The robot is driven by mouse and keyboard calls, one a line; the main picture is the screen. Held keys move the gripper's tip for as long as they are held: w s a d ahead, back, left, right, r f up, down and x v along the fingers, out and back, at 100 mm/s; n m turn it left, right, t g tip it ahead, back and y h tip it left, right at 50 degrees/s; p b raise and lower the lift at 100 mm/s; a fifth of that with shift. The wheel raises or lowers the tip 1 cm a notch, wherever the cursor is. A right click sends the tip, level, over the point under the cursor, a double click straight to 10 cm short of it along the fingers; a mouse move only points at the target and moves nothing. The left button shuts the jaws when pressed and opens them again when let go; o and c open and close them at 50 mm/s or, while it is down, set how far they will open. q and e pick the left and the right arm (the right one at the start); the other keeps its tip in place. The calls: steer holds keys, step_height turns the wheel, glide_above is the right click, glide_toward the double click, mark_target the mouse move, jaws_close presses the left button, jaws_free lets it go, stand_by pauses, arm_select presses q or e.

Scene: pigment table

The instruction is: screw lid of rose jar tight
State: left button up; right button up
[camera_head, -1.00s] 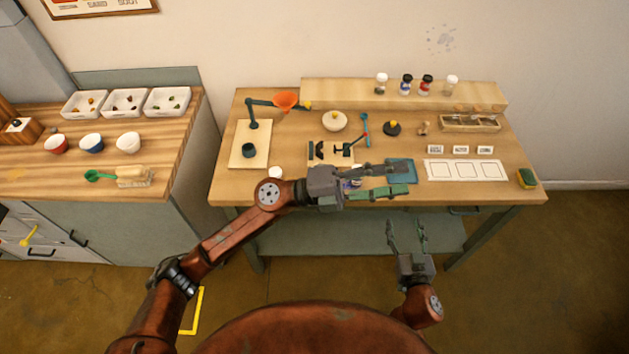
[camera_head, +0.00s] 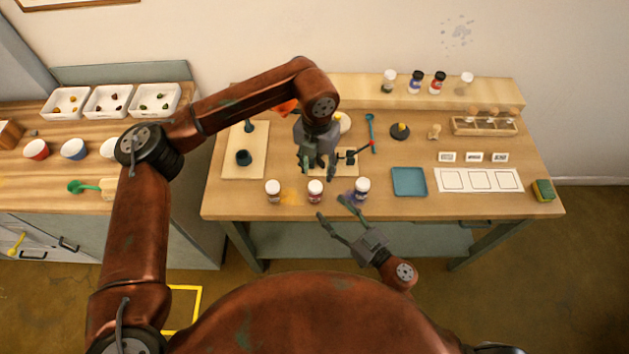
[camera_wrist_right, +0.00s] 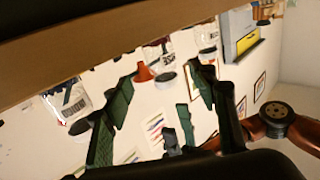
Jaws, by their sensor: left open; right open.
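Three small white-lidded jars stand along the table's front edge: a left jar (camera_head: 273,191), a middle jar (camera_head: 315,191) with a reddish label, and a right jar (camera_head: 361,190) with a blue label. The middle one looks like the rose jar, but I cannot read its label. Whether its lid is tight cannot be seen. My left gripper (camera_head: 318,166) is open and points down, just behind and above the middle jar. My right gripper (camera_head: 332,206) is open and empty, in front of the table edge, close to the middle and right jars. Its fingers also show in the right wrist view (camera_wrist_right: 158,105).
A dark fixture (camera_head: 350,157) is partly hidden behind my left gripper. A blue tray (camera_head: 410,182) and a white card sheet (camera_head: 510,179) lie to the right. Several jars stand on the back shelf (camera_head: 345,97). A sponge (camera_head: 543,190) sits at the right edge.

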mark_target(320, 197)
steer(key=shift+a, duration=0.1)
steer(key=shift+w+a, duration=0.1)
steer(key=shift+w, duration=0.05)
steer(key=shift+x, duration=3.85)
jaws_close()
